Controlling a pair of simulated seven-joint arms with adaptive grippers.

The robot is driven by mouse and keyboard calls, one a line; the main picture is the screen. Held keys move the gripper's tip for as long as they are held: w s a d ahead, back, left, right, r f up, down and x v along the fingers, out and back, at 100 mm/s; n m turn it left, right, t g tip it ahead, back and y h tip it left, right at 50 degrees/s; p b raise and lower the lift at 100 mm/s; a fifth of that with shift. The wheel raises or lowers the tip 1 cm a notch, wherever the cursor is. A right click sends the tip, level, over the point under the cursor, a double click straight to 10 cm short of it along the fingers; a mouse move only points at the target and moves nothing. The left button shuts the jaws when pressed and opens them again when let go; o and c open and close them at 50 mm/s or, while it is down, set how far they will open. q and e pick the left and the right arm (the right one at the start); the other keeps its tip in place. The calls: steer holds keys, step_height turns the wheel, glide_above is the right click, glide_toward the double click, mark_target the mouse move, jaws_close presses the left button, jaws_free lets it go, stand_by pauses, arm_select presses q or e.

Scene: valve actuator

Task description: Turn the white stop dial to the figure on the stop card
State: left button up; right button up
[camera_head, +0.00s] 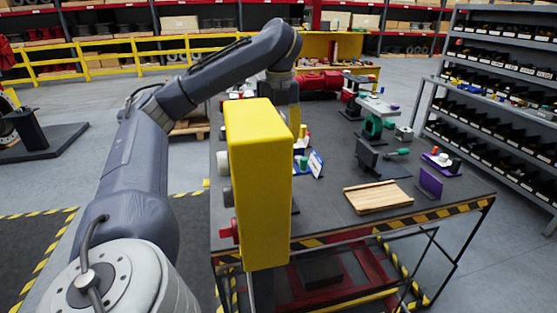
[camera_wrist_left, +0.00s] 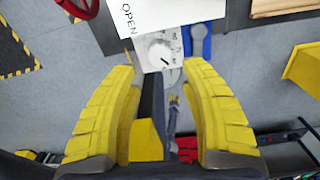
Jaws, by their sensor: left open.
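In the left wrist view a white dial (camera_wrist_left: 158,50) with a short black mark lies face-on just beyond my fingertips. A white sheet (camera_wrist_left: 150,14) with the word OPEN lies above it. My left gripper (camera_wrist_left: 160,76) is open, its yellow fingers on either side and short of the dial, with no contact visible. In the head view the left gripper (camera_head: 295,122) is mostly hidden behind a tall yellow box (camera_head: 258,185), and I cannot make out the dial there. I cannot identify the stop card or read its figure. The right gripper is not in view.
A blue piece with a grey round knob (camera_wrist_left: 195,40) is beside the dial. The dark table (camera_head: 330,205) carries a wooden board (camera_head: 377,197), a purple plate (camera_head: 430,183) and a green valve (camera_head: 375,127). A grey parts shelf (camera_head: 495,85) stands at right.

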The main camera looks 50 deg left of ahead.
arm_select(q)
steer(key=shift+f, duration=3.7)
steer(key=shift+c, duration=0.3)
jaws_close()
